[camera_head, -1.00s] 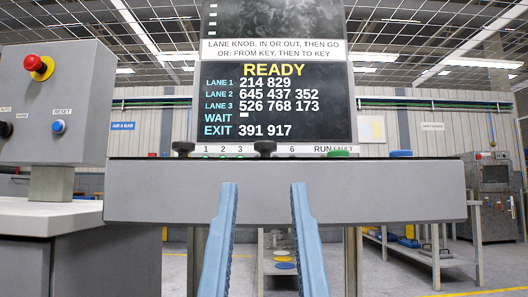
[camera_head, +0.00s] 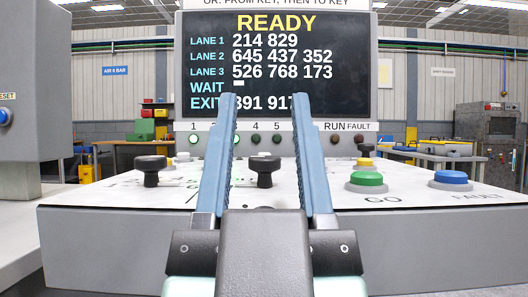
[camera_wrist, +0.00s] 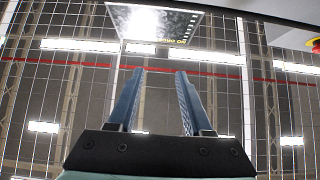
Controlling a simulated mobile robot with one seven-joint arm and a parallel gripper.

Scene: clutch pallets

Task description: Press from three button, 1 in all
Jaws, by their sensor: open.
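A grey console (camera_head: 420,225) with a sloped white top carries the controls. A green button (camera_head: 367,180) marked GO and a blue button (camera_head: 451,178) marked FAULT sit on its right side. A yellow button (camera_head: 364,163) shows behind the green one. Black knobs stand at the left (camera_head: 151,165) and the middle (camera_head: 265,165). I cannot read which control is the from-three button; my fingers hide part of the top. My gripper (camera_head: 268,98) is open and empty, its fingers pointing upward in front of the console. It also shows open in the wrist view (camera_wrist: 159,72).
A screen (camera_head: 345,60) behind the console reads READY, with lane numbers. A lamp row (camera_head: 255,139) runs below it. A grey box (camera_head: 30,100) with a blue reset button (camera_head: 5,116) stands at the left. The wrist view faces the ceiling.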

